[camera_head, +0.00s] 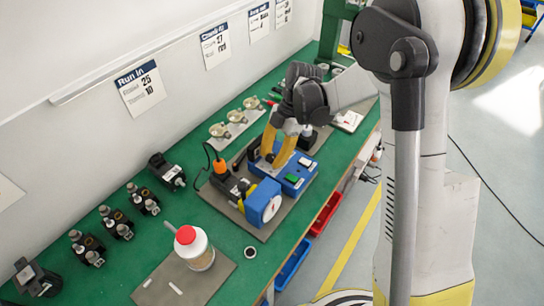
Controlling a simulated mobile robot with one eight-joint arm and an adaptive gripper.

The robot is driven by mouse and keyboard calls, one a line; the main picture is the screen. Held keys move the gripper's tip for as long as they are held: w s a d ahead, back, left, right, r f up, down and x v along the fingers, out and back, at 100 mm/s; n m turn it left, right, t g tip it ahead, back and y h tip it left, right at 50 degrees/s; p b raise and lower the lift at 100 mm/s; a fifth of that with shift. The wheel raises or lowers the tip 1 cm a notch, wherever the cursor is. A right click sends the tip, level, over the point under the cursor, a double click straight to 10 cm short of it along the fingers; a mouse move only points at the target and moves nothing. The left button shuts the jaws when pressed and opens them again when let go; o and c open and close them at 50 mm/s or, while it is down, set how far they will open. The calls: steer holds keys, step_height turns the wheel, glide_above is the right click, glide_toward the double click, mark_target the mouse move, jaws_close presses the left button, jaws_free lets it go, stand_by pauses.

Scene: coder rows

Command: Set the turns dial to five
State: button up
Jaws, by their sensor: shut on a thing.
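My gripper (273,159) reaches down with its yellow fingers onto the back left part of a blue control box (298,184). It is shut on the turns dial there. The fingers cover the dial, so its pointer and the number it stands at cannot be read. A green button and a white one show on the box top, in front of the fingers. A blue unit with a round white face (262,203) stands at the near left of the box.
A grey plate (265,234) carries the box and a black motor with an orange cap (220,168). A red-capped bottle (196,247) stands nearer. Several black motors line the left. Wall cards (141,90) hang behind. Green bench (145,252) is free between.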

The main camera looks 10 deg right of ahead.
jaws_close()
steer(key=o, duration=1.2)
jaws_free()
